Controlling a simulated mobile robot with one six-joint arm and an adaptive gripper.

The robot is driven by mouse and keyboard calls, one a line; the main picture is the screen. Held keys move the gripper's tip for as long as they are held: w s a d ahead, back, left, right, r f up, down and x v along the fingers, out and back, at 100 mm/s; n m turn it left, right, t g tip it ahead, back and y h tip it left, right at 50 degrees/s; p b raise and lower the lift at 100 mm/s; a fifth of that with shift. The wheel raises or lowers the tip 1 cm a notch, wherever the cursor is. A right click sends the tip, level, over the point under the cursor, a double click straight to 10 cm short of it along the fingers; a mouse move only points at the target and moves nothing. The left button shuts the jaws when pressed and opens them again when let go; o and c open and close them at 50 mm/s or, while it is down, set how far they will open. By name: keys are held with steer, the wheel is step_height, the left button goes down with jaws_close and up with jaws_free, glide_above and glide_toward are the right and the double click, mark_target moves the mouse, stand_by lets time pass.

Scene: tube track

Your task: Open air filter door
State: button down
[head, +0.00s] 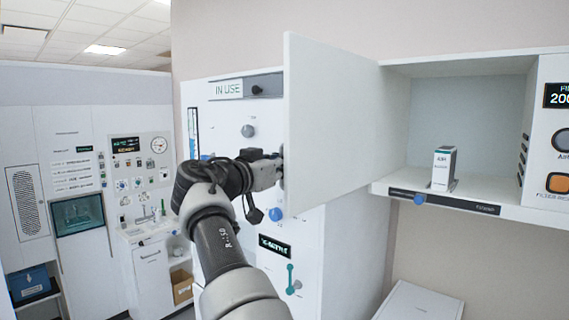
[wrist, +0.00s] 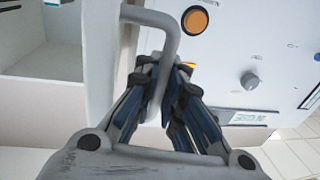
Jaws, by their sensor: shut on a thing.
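The white air filter door (head: 330,130) stands swung open to the left of its compartment (head: 478,185) in the head view. The door's edge also shows in the wrist view (wrist: 98,60). A grey bar handle (wrist: 165,22) bends out from the door. My gripper (wrist: 163,72) is shut on the handle's lower stretch, with blue-grey fingers on both sides of it. In the head view my gripper (head: 278,168) is at the door's left side, and its fingertips are partly hidden.
A cabinet with an "IN USE" label (head: 228,89) and blue and grey knobs stands behind my arm. An orange button (wrist: 196,20) and a grey knob (wrist: 250,81) show on a nearby panel. A white box top (head: 425,302) is below the compartment.

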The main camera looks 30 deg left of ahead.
steer(key=c, duration=1.9)
jaws_free()
steer(key=shift+s+a+f, duration=0.1)
steer(key=shift+s+a, duration=0.1)
steer(key=shift+a, duration=0.05)
steer(key=shift+o, duration=1)
steer(key=shift+w+d, duration=0.1)
steer(key=shift+d, duration=0.05)
steer(key=s, duration=1.2)
steer(key=shift+d, duration=0.35)
